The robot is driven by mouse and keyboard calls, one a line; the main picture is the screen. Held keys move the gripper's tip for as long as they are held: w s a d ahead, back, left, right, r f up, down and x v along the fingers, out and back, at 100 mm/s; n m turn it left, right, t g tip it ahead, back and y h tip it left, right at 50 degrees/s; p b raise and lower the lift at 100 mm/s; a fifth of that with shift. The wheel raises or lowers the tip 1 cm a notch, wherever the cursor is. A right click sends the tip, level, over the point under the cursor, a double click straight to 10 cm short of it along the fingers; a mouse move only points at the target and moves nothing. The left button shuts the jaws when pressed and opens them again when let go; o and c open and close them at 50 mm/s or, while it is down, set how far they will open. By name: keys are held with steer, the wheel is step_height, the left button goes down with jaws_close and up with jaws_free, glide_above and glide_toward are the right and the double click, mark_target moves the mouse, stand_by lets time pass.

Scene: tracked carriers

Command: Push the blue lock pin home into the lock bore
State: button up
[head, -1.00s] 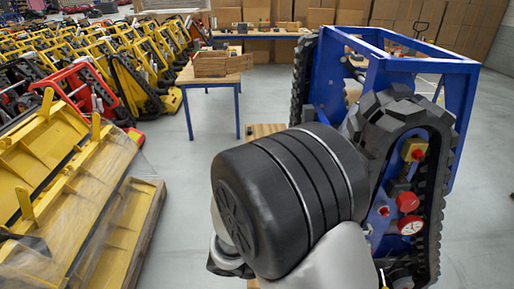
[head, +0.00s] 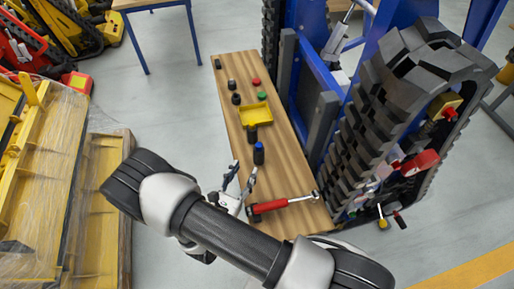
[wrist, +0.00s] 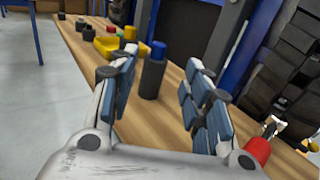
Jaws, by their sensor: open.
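The blue lock pin (head: 259,147) stands upright on the wooden bench, its blue end showing above a black cylindrical lower part. In the wrist view the blue end (wrist: 159,49) appears between my fingers and beyond their tips. My gripper (head: 242,178) is open and empty, low over the bench, on the near side of the pin and apart from it. In the wrist view its two blue-padded fingers (wrist: 162,80) are spread. The tracked carrier (head: 375,110) stands right of the bench. I cannot make out the lock bore on it.
The wooden bench (head: 233,75) holds a yellow tray (head: 256,114), several small black, red and green pieces, and a red-handled tool (head: 272,205) close right of my gripper. A wrapped yellow stack (head: 40,150) stands left. Grey floor between is clear.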

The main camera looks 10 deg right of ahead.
mark_target(257, 147)
steer(key=b+x, duration=0.2)
steer(key=x, duration=1)
steer(key=shift+w+d+r, duration=0.1)
steer(key=shift+d+r, duration=0.05)
steer(key=shift+c, duration=0.4)
jaws_close()
